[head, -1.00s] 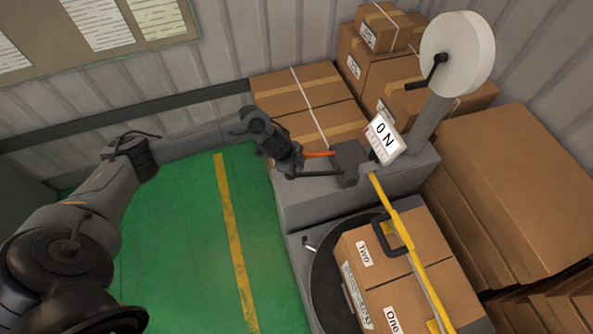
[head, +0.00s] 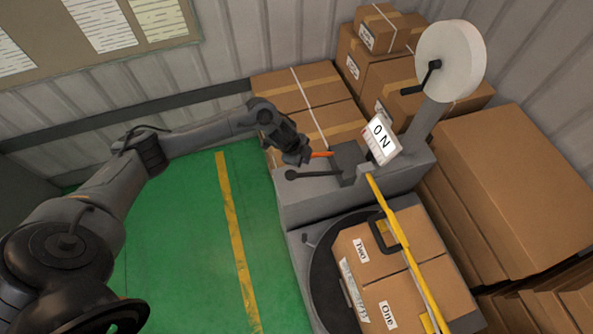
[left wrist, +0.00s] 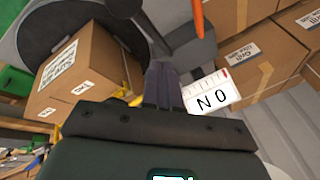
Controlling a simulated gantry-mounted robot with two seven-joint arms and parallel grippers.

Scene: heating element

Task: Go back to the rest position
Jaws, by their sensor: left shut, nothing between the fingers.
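My left gripper (head: 303,158) is shut and empty, just above the end of a dark grey lever (head: 315,174) on the grey strapping machine (head: 300,205). An orange lever (head: 321,154) sits beside its fingertips, partly hidden; I cannot tell if they touch. In the left wrist view my left gripper's fingers (left wrist: 162,85) are together with nothing between them, and the orange lever (left wrist: 198,18) is above and to the right. A white sign reading "0 N" (head: 383,139) is on the machine. My right gripper is not in view.
A white reel (head: 450,62) stands behind. Boxes (head: 515,180) are stacked at right and back. The green floor (head: 185,235) at left is clear.

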